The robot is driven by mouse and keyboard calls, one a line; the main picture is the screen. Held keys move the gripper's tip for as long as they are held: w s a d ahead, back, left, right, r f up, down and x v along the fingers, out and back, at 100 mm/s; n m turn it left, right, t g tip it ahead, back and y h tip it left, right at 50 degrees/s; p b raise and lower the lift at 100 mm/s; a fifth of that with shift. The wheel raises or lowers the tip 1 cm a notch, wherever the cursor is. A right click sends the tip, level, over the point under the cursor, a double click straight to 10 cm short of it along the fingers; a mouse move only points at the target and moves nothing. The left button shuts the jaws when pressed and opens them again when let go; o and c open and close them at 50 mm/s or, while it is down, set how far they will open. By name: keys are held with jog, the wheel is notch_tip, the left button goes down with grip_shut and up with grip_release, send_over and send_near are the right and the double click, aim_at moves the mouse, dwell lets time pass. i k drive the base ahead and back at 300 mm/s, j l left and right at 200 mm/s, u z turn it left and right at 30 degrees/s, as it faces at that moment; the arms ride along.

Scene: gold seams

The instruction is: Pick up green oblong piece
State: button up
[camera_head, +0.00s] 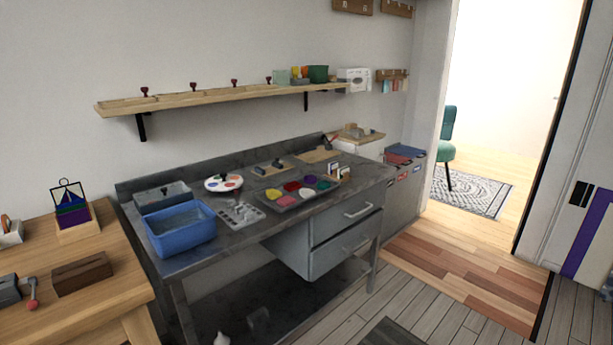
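A green piece (324,184) lies at the right side of a grey tray (276,209) on the dark metal workbench. It is small in this view, and its exact shape is hard to tell. Beside it in the tray lie a purple piece (310,180), a red piece (291,186), a yellow piece (273,194) and several others. My gripper is not in view.
The workbench (225,245) also holds a blue tub (180,232), a paint palette (223,183) and a perforated plate (241,213). A shelf (210,97) hangs above. A wooden table (110,310) stands at left. Open floor lies at front right.

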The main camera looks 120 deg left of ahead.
aim_at(346, 169)
jog(key=u, duration=4.15)
